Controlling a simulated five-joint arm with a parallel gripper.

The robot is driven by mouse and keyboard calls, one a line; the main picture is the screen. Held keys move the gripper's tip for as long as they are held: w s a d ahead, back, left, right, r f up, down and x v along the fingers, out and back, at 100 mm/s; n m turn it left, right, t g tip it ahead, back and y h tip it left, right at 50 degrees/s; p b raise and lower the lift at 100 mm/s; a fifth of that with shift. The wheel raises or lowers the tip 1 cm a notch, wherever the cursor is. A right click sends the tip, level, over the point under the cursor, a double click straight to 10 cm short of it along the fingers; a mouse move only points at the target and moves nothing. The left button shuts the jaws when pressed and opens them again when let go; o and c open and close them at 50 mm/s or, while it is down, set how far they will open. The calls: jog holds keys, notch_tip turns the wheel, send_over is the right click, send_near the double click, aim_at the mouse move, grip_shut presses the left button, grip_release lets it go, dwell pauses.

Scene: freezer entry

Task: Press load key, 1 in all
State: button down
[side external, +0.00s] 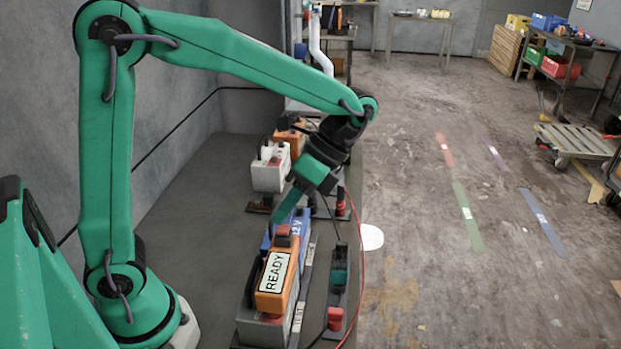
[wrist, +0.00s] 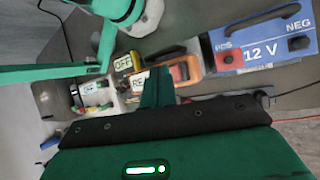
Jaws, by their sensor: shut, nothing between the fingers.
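An orange tester (side external: 270,299) with a READY display (side external: 275,272) stands on a grey base on the bench in the side view. A red key (side external: 283,231) sits at its far top end. The tester also shows in the wrist view (wrist: 194,68), its display partly hidden by my fingers. My gripper (side external: 277,220) is shut and empty, its green fingers slanting down to the tester's far end, close to the red key. I cannot tell whether they touch it. In the wrist view, the shut fingers (wrist: 155,82) hide part of the tester.
A blue 12 V battery (side external: 301,230) stands beside and behind the tester. A white device (side external: 268,172) and another orange unit (side external: 290,137) stand farther back. A narrow dark unit (side external: 339,272) and a red cable lie on the right. The bench left of the tester is clear.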

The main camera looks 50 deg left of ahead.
aim_at(286, 227)
jog(key=shift+d+f, duration=0.1)
jog(key=shift+f, duration=0.65)
dwell(1.1)
dwell(0.3)
jog(key=shift+r, duration=0.85)
jog(key=shift+r, duration=0.1)
jog(key=shift+r, duration=2.45)
jog(key=shift+s, duration=0.1)
jog(key=s+a+f+n+t+h, duration=0.1)
jog(key=s+a+n+t, duration=0.3)
jog(key=n+t, duration=0.7)
jog(key=a+f+t, duration=0.1)
jog(key=a, duration=0.1)
jog(key=shift+s+a+t+h, duration=0.3)
jog(key=shift+a+t+h, duration=0.05)
jog(key=shift+t+h, duration=0.05)
